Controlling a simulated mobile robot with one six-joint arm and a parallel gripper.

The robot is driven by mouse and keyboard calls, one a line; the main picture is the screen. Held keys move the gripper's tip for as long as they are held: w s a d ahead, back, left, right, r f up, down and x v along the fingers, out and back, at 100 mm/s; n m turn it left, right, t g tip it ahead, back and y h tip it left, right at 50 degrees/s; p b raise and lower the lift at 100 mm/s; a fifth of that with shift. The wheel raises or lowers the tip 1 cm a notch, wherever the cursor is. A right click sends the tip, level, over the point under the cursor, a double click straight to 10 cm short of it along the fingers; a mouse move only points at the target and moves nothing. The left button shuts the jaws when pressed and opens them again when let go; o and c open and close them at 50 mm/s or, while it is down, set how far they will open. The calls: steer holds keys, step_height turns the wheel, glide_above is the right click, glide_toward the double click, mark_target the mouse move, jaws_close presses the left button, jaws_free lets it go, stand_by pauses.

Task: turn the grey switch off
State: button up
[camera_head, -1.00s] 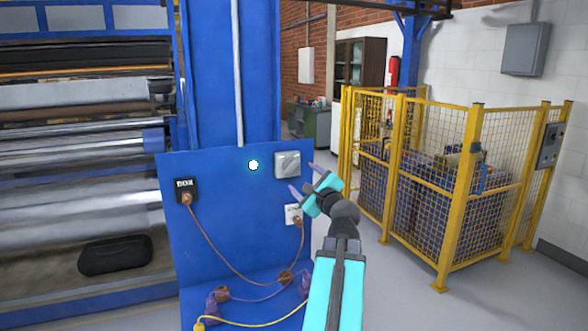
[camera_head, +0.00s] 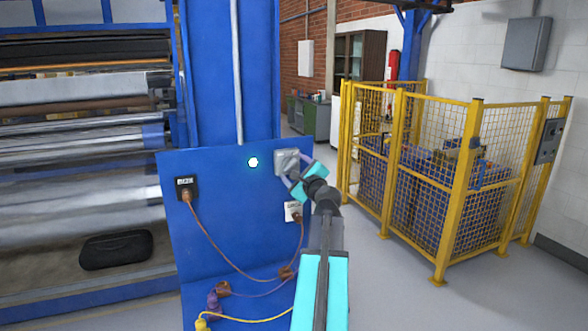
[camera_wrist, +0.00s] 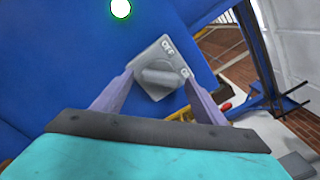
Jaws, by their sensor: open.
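The grey switch (camera_head: 284,157) is a square plate on the upright blue panel (camera_head: 232,215). In the wrist view the grey switch (camera_wrist: 158,68) has a raised knob (camera_wrist: 160,77), and lettering reading OFF shows near its top corner. My gripper (camera_head: 294,178) is at the switch, covering its lower right part in the head view. In the wrist view my gripper (camera_wrist: 157,83) is open, with one finger on each side of the knob. I cannot tell whether the fingers touch the switch.
A white light dot (camera_head: 253,162) shows left of the switch. A black socket (camera_head: 186,188) and a white socket (camera_head: 293,211) carry cables on the panel. Plugs and a yellow cable (camera_head: 250,320) lie below. A yellow mesh fence (camera_head: 440,180) stands right, with clear floor before it.

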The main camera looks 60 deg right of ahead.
steer(key=c, duration=1.1)
steer(key=shift+o, duration=0.2)
